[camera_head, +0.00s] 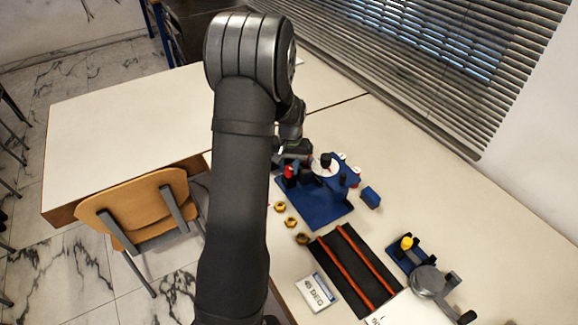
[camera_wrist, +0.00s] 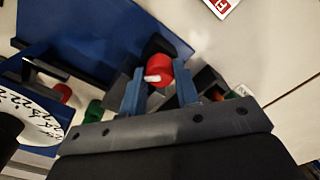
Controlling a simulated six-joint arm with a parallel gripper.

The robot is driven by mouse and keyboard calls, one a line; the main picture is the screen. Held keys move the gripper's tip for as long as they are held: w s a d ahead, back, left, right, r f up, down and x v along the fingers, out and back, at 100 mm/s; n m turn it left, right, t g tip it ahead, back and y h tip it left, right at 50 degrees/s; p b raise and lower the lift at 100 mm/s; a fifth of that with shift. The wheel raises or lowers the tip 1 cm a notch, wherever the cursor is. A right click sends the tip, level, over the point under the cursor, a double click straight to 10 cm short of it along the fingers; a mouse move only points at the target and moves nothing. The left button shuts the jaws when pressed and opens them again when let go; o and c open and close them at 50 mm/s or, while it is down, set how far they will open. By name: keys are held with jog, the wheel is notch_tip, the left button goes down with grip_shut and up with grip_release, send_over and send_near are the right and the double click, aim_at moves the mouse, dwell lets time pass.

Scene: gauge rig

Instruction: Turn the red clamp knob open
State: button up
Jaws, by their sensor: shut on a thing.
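The red clamp knob (camera_wrist: 160,65), with a white mark on its side, sits between the two fingers of my gripper (camera_wrist: 160,82) in the wrist view. The fingers are shut on it, one on each side. In the head view the red knob (camera_head: 289,171) shows at the left side of the blue rig base (camera_head: 318,210), with my gripper (camera_head: 291,158) right above and beside it. My arm and gripper body hide part of the rig's far left side. How far the knob is turned cannot be told.
A white gauge dial (camera_head: 325,166) stands close to the right of the knob; its numbers show in the wrist view (camera_wrist: 38,118). A blue block (camera_head: 370,198) lies right of the rig. Brass nuts (camera_head: 291,222), a black tray (camera_head: 340,280) and a "45 DEG" card (camera_head: 315,291) lie in front.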

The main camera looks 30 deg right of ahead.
aim_at(289, 168)
jog(key=n, duration=0.4)
jog(key=shift+n, duration=2.6)
jog(key=o, duration=1)
jog(key=shift+c, duration=0.2)
jog(key=shift+r, duration=4)
